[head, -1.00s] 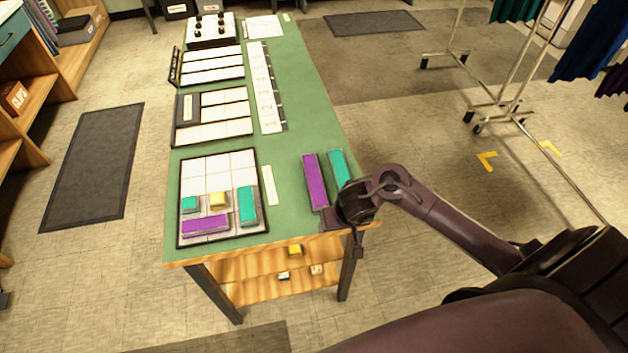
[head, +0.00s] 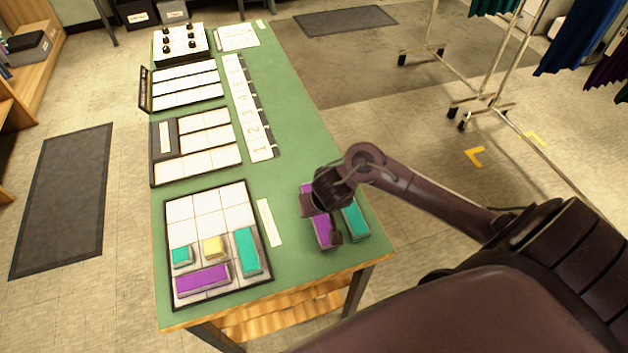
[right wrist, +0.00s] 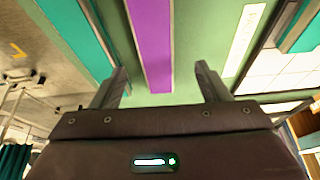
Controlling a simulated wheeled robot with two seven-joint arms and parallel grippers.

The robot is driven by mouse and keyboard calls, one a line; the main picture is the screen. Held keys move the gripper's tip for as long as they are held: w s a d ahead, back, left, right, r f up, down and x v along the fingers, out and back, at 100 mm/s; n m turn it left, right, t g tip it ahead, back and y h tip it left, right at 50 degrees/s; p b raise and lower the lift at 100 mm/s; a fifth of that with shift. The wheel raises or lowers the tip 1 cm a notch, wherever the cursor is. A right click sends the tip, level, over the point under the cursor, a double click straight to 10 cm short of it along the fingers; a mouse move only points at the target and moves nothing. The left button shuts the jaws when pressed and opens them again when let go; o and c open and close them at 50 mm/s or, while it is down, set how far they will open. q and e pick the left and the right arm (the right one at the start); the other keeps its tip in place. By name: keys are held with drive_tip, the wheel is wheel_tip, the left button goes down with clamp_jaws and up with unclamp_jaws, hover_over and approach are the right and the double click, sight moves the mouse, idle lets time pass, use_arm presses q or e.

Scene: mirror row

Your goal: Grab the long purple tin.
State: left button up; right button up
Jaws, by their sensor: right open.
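The long purple tin (head: 322,229) lies on the green table near its right front corner, partly hidden under my right gripper (head: 322,220) in the head view. In the right wrist view the purple tin (right wrist: 151,40) runs between the two open fingers of my right gripper (right wrist: 160,82), with green table showing on both sides of it. The fingers do not touch it in that view. A teal tin (head: 355,219) lies beside it on the right. Another purple tin (head: 202,279) lies in the front grid tray. My left gripper is out of view.
The front grid tray (head: 245,191) also holds a small teal tin (head: 181,256), a yellow tin (head: 213,247) and a long teal tin (head: 248,251). A pale label strip (head: 269,222) lies between tray and loose tins. More trays and a number strip (head: 247,107) stand farther back.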

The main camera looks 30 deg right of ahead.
sight(321, 218)
drive_tip(key=x, duration=0.1)
drive_tip(key=b+x, duration=0.1)
drive_tip(key=x, duration=0.1)
drive_tip(key=shift+s+d+f+b, duration=0.25)
drive_tip(key=shift+d+f+b, duration=0.05)
drive_tip(key=shift+f, duration=0.05)
drive_tip(key=shift+b+x, duration=0.3)
drive_tip(key=shift+x, duration=0.8)
drive_tip(key=shift+w, duration=0.25)
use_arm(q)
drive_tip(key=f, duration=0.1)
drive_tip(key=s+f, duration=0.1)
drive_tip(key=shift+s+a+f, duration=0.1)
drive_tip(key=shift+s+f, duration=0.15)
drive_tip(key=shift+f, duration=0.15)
use_arm(e)
drive_tip(key=c, duration=1.1)
drive_tip(key=shift+c, duration=0.2)
